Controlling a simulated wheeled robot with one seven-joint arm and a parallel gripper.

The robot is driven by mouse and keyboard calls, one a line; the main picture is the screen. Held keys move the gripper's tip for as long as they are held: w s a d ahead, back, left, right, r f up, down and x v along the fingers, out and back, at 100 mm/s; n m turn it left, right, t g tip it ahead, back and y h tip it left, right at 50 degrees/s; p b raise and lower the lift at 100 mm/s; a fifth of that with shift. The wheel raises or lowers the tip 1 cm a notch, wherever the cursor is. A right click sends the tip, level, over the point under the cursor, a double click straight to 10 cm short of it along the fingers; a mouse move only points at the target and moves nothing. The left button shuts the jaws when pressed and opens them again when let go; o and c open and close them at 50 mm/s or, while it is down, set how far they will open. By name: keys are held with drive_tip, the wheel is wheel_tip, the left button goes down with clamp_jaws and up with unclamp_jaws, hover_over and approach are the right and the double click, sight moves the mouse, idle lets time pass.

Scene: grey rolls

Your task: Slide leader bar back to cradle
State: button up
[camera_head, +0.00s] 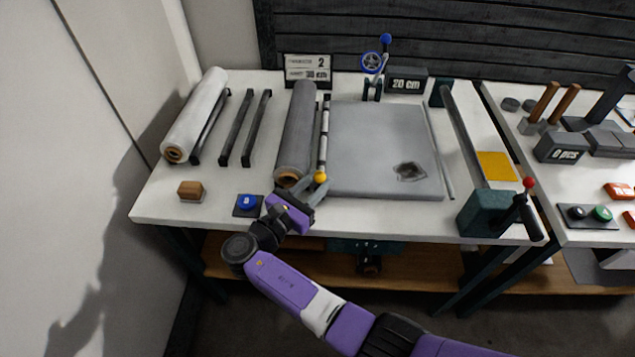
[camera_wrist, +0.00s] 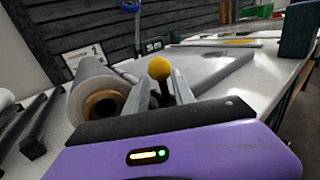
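The leader bar (camera_head: 324,135) is a thin bar lying lengthwise between the grey roll (camera_head: 297,130) and the grey sheet (camera_head: 385,145). A yellow ball knob (camera_head: 320,178) is at its near end, and it also shows in the wrist view (camera_wrist: 159,68). My gripper (camera_head: 311,187) is at the knob, by the near end of the roll. In the wrist view its two fingers (camera_wrist: 161,93) stand apart, with the knob and its stem between them. Contact with the stem cannot be made out. I cannot tell which part is the cradle.
The grey sheet has a dark torn patch (camera_head: 409,171). A white roll (camera_head: 195,115) and dark bars (camera_head: 246,128) lie left. A wooden block (camera_head: 191,190) and blue button (camera_head: 248,202) are in front. A green block with red-knobbed lever (camera_head: 487,211) stands at the right front corner.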

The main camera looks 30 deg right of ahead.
drive_tip(key=b+v, duration=0.1)
drive_tip(key=v, duration=0.7)
drive_tip(key=shift+d, duration=0.1)
idle(0.4)
